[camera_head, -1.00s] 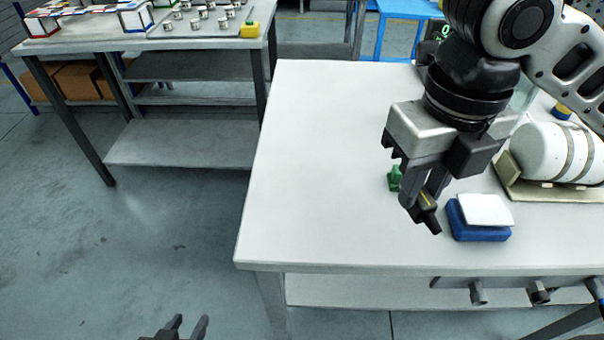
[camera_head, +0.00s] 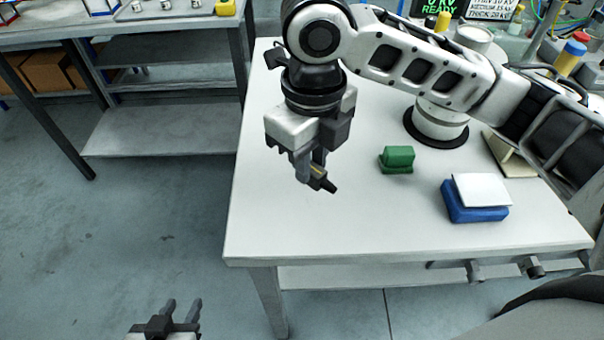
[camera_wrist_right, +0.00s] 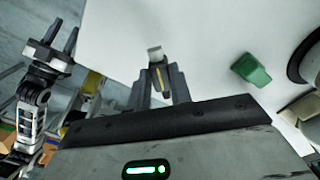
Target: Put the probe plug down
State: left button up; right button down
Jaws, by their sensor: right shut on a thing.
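My right gripper (camera_head: 318,170) is shut on the probe plug (camera_head: 321,180), a small dark piece with a yellow stripe. It holds the plug over the left part of the white table (camera_head: 300,235). In the right wrist view the plug (camera_wrist_right: 157,66) sticks out between the fingertips, with a pale end. I cannot tell whether the plug touches the table. My left gripper (camera_head: 183,309) is open and empty, low beside the table's front left corner; it also shows in the right wrist view (camera_wrist_right: 58,46).
A green block (camera_head: 397,160) stands right of my right gripper. A blue block (camera_head: 474,214) with a white pad (camera_head: 482,189) lies further right. A white post with a black ring base (camera_head: 438,128) stands behind. The table's left and front areas are clear.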

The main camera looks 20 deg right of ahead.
jog(key=shift+w+a+f, duration=0.3)
jog(key=shift+a+f, duration=0.05)
jog(key=shift+f, duration=0.2)
pick_arm(q)
jog(key=shift+w+r, duration=0.3)
jog(key=shift+w, duration=0.05)
pick_arm(e)
jog(key=shift+w+a+f, duration=0.1)
jog(key=shift+f, duration=0.8)
jog(key=shift+w+a+f, duration=0.1)
jog(key=shift+f, duration=0.8)
jog(key=shift+d+f, duration=0.1)
jog(key=shift+f, duration=0.05)
jog(key=c, duration=1.3)
grip_release()
jog(key=shift+o, duration=0.2)
pick_arm(q)
jog(key=shift+s+f, duration=0.1)
jog(key=shift+s, duration=0.05)
pick_arm(e)
jog(key=shift+r, duration=0.45)
notch_tip(320, 180, up, 11)
jog(key=shift+f+p, duration=0.15)
jog(key=shift+p, duration=0.3)
pick_arm(q)
jog(key=shift+a, duration=0.1)
pick_arm(e)
jog(key=shift+r, duration=0.4)
